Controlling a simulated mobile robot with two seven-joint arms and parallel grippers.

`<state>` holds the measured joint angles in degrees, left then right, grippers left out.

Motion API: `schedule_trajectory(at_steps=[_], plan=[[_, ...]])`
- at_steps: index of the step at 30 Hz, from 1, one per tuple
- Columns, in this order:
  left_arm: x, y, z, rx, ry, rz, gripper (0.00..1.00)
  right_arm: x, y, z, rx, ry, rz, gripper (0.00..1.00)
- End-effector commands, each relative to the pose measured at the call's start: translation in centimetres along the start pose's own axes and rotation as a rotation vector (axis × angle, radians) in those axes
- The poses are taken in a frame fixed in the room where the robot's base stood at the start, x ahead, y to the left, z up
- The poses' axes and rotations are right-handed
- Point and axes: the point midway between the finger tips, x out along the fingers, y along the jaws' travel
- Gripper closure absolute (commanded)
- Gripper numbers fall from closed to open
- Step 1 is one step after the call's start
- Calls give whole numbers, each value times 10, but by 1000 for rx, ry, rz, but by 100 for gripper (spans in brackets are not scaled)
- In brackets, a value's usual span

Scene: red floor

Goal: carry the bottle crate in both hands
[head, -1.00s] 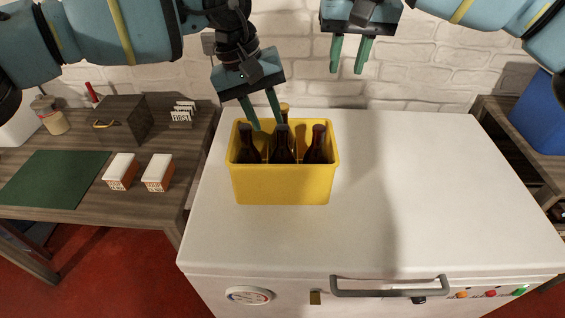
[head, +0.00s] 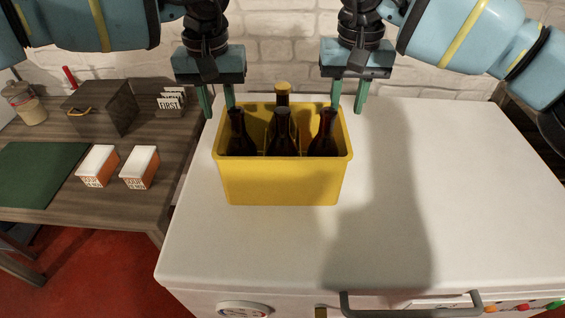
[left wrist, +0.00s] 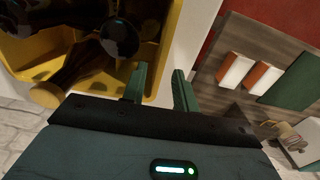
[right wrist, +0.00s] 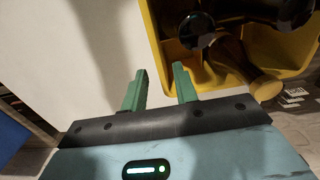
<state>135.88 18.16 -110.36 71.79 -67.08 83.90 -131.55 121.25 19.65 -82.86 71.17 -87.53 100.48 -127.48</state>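The yellow bottle crate (head: 282,182) stands upright on the white chest top. Several dark brown bottles (head: 281,130) stand in it, and one at the back has a yellow cap (head: 283,87). My left gripper (head: 216,108) is open above the crate's left side; in the left wrist view its fingers (left wrist: 160,85) point at the crate's side wall (left wrist: 150,85). My right gripper (head: 348,104) is open above the crate's right side; in the right wrist view its fingers (right wrist: 160,88) are on either side of the wall's line (right wrist: 150,35). Neither gripper visibly holds anything; contact cannot be told.
The white chest top (head: 440,190) is clear to the right, with a handle (head: 410,304) at its front. A wooden table (head: 120,205) on the left holds two small cartons (head: 139,167), a dark box (head: 100,108) and a green mat (head: 40,172). A brick wall stands behind.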

Motion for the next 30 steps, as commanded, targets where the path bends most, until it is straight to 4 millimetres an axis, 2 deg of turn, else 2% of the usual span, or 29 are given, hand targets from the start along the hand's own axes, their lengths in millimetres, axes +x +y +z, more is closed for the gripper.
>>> schedule_trajectory(at_steps=[5, 19, 24, 30], plan=[[8, 0, 0, -1, -1, 0, 71, 8, 0, 0, 0, -1, 1, 71], [68, 0, 0, -2, -1, -1, 71, 68, 0, 0, 0, -2, 1, 71], [77, 0, 0, -2, 0, 0, 71, 77, 0, 0, 0, 0, 1, 71], [79, 0, 0, -2, 1, 0, 71, 78, 0, 0, 0, 0, 1, 71]])
